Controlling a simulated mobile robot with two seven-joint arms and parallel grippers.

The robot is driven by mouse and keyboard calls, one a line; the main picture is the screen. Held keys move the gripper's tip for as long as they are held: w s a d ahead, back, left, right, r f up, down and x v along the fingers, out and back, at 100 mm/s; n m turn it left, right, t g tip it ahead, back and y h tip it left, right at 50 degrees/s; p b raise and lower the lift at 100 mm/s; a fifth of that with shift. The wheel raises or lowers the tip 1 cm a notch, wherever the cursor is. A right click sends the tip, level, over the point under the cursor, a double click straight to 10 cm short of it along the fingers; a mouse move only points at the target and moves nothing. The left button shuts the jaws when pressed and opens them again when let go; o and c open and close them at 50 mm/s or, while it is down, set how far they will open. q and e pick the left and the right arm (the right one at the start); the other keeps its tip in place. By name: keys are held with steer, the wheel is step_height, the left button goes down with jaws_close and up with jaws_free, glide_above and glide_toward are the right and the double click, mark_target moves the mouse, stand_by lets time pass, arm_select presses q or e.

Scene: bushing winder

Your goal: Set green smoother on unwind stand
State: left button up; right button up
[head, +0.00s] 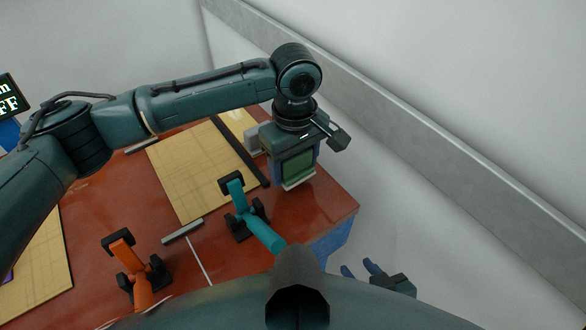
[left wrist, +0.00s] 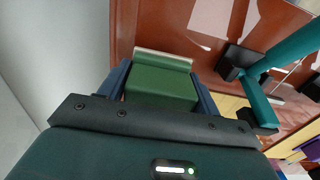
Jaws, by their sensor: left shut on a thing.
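My left gripper (head: 297,178) is shut on the green smoother (head: 297,167), a green block with a pale strip along its lower edge. In the left wrist view the green smoother (left wrist: 160,85) sits between the two blue fingers of my left gripper (left wrist: 160,88), with the pale strip at its far side. It is over the red table's far right corner; I cannot tell whether it touches the surface. My right gripper (head: 362,268) is open and empty, off the table's right edge. I cannot tell for sure which thing is the unwind stand.
A teal-handled tool (head: 236,190) rests on black holders beside the left gripper, and an orange-handled tool (head: 123,250) stands further left. A pale board (head: 195,170) with a dark bar (head: 236,150) lies on the red table (head: 325,205). A wall runs behind the right side.

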arm_select(q)
steer(key=shift+f, duration=1.3)
steer(key=o, duration=1.1)
steer(key=shift+f, duration=0.15)
steer(key=shift+c, duration=0.2)
step_height(320, 180, up, 12)
steer(key=shift+r, duration=0.2)
